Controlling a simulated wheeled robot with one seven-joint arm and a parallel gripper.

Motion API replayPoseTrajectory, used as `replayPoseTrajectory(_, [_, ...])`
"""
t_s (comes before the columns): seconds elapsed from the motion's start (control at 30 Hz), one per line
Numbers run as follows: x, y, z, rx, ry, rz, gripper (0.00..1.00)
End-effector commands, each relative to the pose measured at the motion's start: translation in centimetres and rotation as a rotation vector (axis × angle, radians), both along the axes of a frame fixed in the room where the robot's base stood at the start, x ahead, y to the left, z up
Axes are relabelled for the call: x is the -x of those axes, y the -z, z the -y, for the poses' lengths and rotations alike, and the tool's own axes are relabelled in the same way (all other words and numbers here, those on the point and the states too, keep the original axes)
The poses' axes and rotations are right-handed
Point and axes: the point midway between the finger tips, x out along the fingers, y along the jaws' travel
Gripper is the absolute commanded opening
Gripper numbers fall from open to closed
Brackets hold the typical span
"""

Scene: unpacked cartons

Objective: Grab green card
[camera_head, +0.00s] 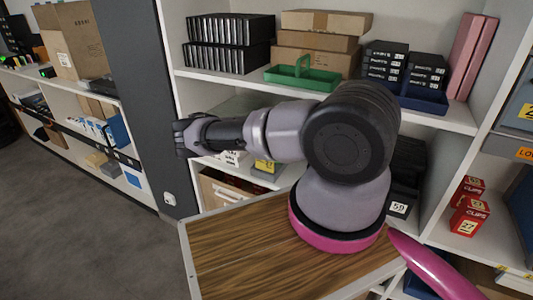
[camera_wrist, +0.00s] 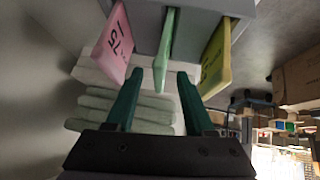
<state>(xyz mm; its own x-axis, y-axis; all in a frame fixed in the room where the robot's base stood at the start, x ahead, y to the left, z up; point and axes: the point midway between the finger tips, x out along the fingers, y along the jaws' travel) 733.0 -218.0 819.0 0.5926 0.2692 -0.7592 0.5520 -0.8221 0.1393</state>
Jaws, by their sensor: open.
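The green card (camera_wrist: 168,38) shows edge-on in the wrist view, sticking out from a grey holder (camera_wrist: 192,18) at the top. A pink card (camera_wrist: 112,42) with dark figures is to its left, and a yellow card (camera_wrist: 215,58) is to its right. My gripper (camera_wrist: 160,80) is open and empty, its two dark green fingers pointing toward the green card. The card's near end lies just beyond the fingertips, roughly in line with the gap. In the head view, my gripper (camera_head: 183,138) is at the left in front of the shelf; I cannot make out the cards there.
Pale stacked items (camera_wrist: 125,108) lie behind the fingers in the wrist view. In the head view, shelves hold cardboard boxes (camera_head: 318,40), a green tray (camera_head: 300,76), black cases (camera_head: 228,42) and red boxes (camera_head: 468,214). Open grey floor (camera_head: 80,215) is at the left.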

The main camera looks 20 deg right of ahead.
Motion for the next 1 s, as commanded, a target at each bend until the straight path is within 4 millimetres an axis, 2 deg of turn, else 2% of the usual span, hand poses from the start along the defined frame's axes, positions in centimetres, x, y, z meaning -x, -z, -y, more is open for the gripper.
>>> replayPoseTrajectory(0.23, [0.09,0.05,0.02,0.0,0.0,0.0,0.54])
replayPoseTrajectory(0.37, [0.08,0.04,0.02,0.0,0.0,0.0,0.04])
replayPoseTrajectory(0.4, [0.08,0.04,0.02,0.0,0.0,0.0,0.0])
replayPoseTrajectory(1.0, [0.09,0.05,0.08,0.002,0.0,0.0,0.0])
